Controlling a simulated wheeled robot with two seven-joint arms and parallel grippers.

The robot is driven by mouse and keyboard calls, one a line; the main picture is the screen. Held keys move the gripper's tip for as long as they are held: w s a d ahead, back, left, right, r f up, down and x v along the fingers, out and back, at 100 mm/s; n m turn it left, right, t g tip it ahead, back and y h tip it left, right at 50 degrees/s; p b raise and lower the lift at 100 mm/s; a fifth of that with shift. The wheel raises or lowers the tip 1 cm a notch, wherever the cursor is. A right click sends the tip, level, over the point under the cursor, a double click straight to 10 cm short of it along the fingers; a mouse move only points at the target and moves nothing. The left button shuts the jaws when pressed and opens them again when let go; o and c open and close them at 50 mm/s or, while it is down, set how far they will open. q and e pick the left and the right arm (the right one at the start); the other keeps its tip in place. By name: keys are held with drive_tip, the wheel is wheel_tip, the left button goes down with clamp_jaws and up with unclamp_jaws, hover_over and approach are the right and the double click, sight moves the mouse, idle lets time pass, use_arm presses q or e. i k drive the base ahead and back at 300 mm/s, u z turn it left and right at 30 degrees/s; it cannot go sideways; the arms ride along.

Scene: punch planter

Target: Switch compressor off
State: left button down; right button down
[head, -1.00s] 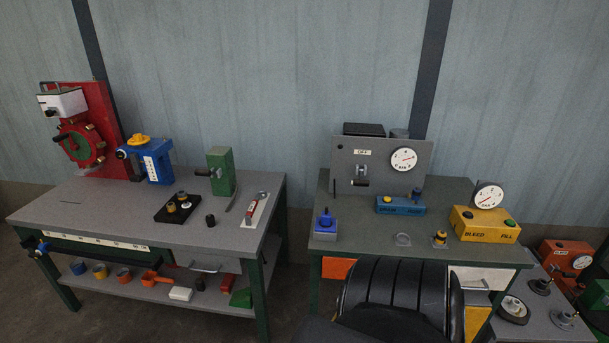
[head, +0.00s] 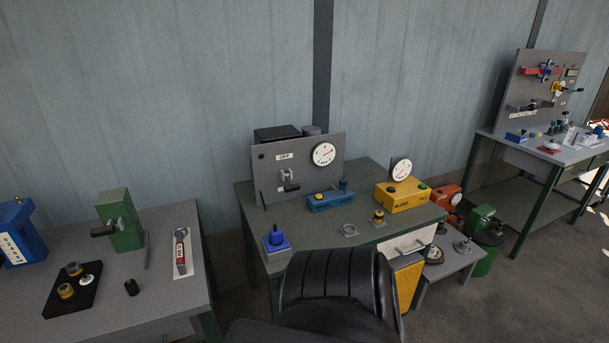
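A grey upright panel (head: 312,172) stands at the back of the middle bench (head: 232,186). It carries an OFF label (head: 285,156), a round white gauge (head: 323,154) with a red needle, and a small lever switch (head: 287,175) with a dark handle (head: 290,188) below the label. Whether the lever is up or down is too small to tell. A black box (head: 277,133) shows behind the panel. Neither of my grippers is in view.
On that bench are a blue block (head: 331,201), a yellow BLEED/FILL box (head: 402,196) and a blue-topped fitting (head: 276,240). Another bench (head: 150,290) is at left; a tool-board bench (head: 540,152) is at right.

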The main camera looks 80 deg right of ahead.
sight(291, 188)
drive_tip(key=z, duration=0.9)
drive_tip(key=i, duration=0.9)
drive_tip(key=z, duration=0.9)
